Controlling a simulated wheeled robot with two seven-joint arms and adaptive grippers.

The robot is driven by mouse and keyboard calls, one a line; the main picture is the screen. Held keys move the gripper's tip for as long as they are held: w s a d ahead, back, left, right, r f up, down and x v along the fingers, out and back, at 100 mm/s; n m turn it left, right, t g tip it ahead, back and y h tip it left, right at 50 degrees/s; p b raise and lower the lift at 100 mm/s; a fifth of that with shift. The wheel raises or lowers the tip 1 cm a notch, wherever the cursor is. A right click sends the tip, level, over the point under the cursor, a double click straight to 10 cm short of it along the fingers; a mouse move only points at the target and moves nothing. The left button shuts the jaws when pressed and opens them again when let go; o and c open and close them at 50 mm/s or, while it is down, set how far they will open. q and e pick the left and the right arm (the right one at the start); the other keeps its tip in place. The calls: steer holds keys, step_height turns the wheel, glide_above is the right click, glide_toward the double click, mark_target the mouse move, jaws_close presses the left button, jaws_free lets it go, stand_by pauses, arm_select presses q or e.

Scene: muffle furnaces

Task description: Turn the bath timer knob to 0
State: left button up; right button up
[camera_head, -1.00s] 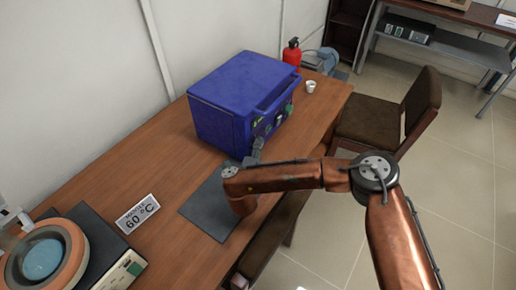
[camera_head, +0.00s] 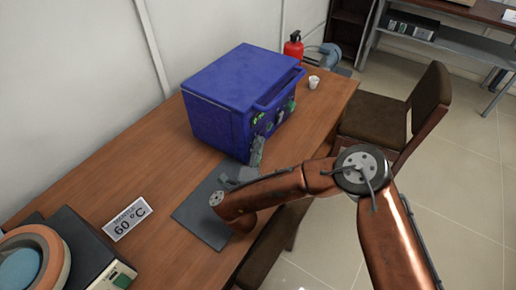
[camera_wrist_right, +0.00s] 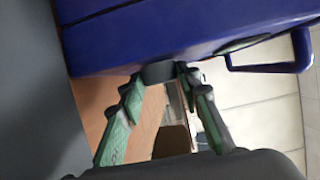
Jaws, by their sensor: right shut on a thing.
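A blue box-shaped device (camera_head: 225,95) stands on the wooden table, with small green readouts, knobs and a handle on its front face. My right gripper (camera_head: 257,145) is at the lower near part of that front face. In the right wrist view, my right gripper (camera_wrist_right: 162,76) is shut on a dark round knob (camera_wrist_right: 158,71), which sits between the fingertips against the blue body (camera_wrist_right: 180,30). The knob's scale and pointer cannot be read in either view. My left gripper is out of view.
A grey mat (camera_head: 202,215) lies in front of the device, under my right arm. A 60 °C sign (camera_head: 128,219), a round orange-rimmed apparatus (camera_head: 35,255) and a white cup (camera_head: 314,82) are on the table (camera_head: 165,185). A chair (camera_head: 385,115) stands beside it.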

steer(key=shift+s+f, duration=0.1)
steer(key=shift+f, duration=0.05)
steer(key=o, duration=1.2)
steer(key=shift+c, duration=0.2)
steer(key=shift+r, duration=0.25)
steer(key=o, duration=0.6)
step_height(320, 180, up, 10)
steer(key=shift+d+r, duration=0.1)
steer(key=shift+r, duration=0.2)
steer(key=c, duration=0.6)
steer(key=shift+f, duration=0.3)
